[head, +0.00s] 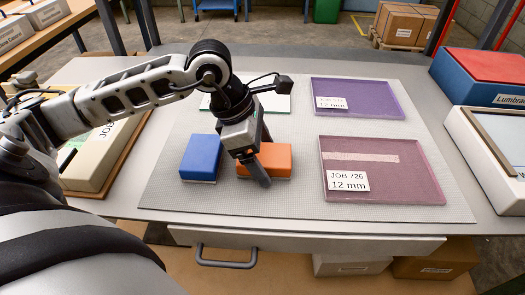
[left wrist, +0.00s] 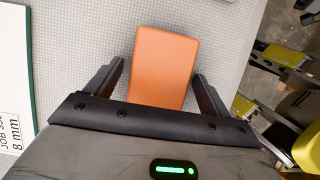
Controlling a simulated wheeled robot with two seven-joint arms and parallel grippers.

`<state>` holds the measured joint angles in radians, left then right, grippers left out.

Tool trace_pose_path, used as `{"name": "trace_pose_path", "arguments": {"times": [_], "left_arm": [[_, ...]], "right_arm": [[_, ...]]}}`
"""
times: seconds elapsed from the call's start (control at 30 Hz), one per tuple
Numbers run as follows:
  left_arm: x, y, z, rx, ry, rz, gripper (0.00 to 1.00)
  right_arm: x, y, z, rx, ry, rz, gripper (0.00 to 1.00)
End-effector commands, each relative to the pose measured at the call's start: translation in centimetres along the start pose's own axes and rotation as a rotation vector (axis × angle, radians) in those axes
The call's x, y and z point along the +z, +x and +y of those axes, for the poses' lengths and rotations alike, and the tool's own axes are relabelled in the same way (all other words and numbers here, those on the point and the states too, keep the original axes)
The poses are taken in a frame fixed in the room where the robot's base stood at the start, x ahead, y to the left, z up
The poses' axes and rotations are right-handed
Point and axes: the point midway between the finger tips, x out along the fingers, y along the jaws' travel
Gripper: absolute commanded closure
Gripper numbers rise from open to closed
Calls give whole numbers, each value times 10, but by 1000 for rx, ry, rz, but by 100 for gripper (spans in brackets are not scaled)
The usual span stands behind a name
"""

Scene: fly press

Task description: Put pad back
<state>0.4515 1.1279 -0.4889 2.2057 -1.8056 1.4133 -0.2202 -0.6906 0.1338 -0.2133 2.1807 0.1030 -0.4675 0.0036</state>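An orange pad (head: 275,160) with a pale underside lies on the grey mat, right of a similar blue pad (head: 201,158). My left gripper (head: 257,168) is low over the left part of the orange pad and partly hides it. In the left wrist view the orange pad (left wrist: 162,68) lies between the two spread fingers (left wrist: 159,72). A gap shows on the left finger's side, and the right finger is very close to the pad's edge. I cannot tell whether that finger touches. My right gripper is not in view.
A clear pinkish plate (head: 385,178) marked JOB 726, 12 mm, with a pale strip, lies right on the mat (head: 300,204). A purple plate (head: 370,97) lies behind it. A beige case (head: 100,160) is at left; a blue-and-red box (head: 480,78) is at right.

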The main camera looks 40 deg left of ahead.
Motion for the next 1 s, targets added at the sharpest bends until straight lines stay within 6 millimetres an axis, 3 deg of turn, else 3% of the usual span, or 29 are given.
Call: {"name": "trace_pose_path", "arguments": {"times": [0.27,0.7,1.0], "left_arm": [[1,-13,1,5,0,1,18],[1,-102,1,6,0,0,18],[1,-124,0,0,0,0,18]], "right_arm": [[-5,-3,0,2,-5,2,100],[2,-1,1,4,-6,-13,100],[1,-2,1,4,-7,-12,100]]}}
